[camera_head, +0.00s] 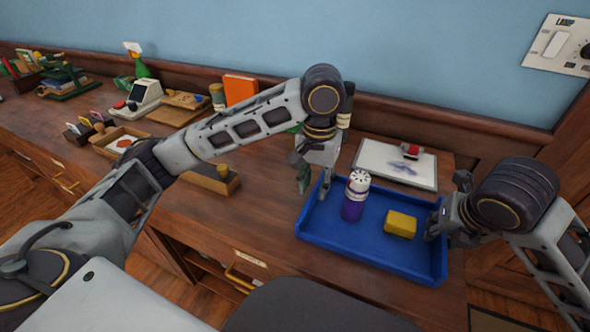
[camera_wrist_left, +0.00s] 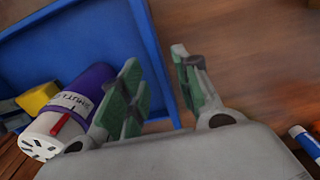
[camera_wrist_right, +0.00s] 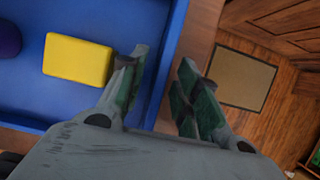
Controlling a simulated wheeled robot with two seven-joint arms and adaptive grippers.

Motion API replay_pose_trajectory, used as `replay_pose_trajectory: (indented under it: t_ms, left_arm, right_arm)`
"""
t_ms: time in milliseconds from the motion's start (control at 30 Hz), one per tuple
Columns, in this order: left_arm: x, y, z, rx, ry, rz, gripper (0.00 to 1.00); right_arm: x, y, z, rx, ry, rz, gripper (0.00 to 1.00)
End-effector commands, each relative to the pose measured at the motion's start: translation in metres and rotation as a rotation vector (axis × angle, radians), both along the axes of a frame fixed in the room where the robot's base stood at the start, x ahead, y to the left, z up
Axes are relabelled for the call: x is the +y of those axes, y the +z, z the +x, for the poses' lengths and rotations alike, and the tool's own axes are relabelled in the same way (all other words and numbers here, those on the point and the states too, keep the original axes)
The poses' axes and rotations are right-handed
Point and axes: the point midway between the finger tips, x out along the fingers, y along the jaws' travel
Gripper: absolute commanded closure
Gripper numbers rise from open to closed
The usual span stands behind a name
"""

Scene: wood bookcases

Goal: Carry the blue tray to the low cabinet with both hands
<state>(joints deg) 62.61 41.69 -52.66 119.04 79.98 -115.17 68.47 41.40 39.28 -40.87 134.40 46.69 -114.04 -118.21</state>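The blue tray (camera_head: 345,250) lies on the wooden counter and holds a purple shaker with a white perforated cap (camera_head: 353,205) and a yellow block (camera_head: 400,224). My left gripper (camera_head: 315,183) is at the tray's left wall. In the left wrist view its open fingers (camera_wrist_left: 160,78) stand on either side of the blue wall, with gaps visible. My right gripper (camera_head: 443,208) is at the tray's right wall. In the right wrist view its open fingers (camera_wrist_right: 160,85) likewise straddle the wall. I cannot tell which furniture is the low cabinet.
A white board (camera_head: 375,170) with a red-and-white object lies behind the tray. A wooden block with a knob (camera_head: 212,179) stands left of it. An orange book (camera_head: 240,89), a white machine (camera_head: 143,98) and boxes line the counter's back and left. A chair-like dark shape (camera_head: 310,308) is in front.

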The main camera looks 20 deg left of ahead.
Motion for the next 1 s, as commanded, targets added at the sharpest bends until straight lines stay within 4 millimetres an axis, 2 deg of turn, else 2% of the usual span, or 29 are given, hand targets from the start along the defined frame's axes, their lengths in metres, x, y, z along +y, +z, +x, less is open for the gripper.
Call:
replay_pose_trajectory:
  t_ms: [1000]
  left_arm:
    - [0.0,0.072,0.0,-0.001,0.001,0.001,0.68]
  right_arm:
    - [0.0,0.0,0.0,0.0,0.0,0.0,0.68]
